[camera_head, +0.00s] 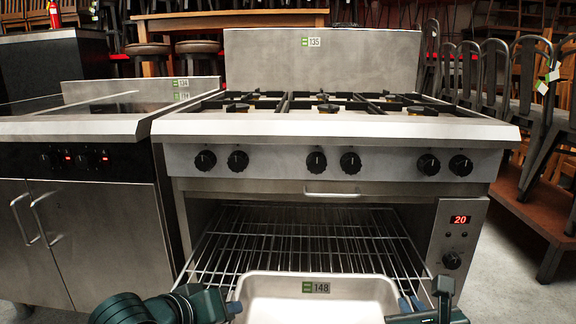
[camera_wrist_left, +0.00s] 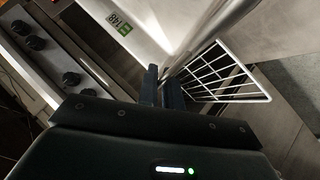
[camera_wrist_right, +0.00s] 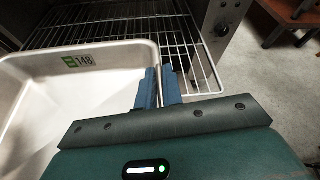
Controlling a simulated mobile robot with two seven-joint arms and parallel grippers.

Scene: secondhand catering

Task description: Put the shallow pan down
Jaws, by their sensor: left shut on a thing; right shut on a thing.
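The shallow pan (camera_head: 318,300) is a pale rectangular tray with a green 148 label, at the bottom centre of the head view, in front of the open lower compartment of the stove. My left gripper (camera_head: 236,308) is shut on its left rim. My right gripper (camera_head: 408,304) is shut on its right rim. The pan also shows in the left wrist view (camera_wrist_left: 150,22) and the right wrist view (camera_wrist_right: 110,83), where the blue fingers pinch its edge. The pan's near side is cut off in the head view.
A wire rack (camera_head: 300,240) spans the compartment under the stove top (camera_head: 330,125), bare where visible. The stove top holds black grates with no pots on them. A griddle cabinet (camera_head: 85,200) stands at left. Stacked chairs (camera_head: 500,80) stand at right. Floor shows at right.

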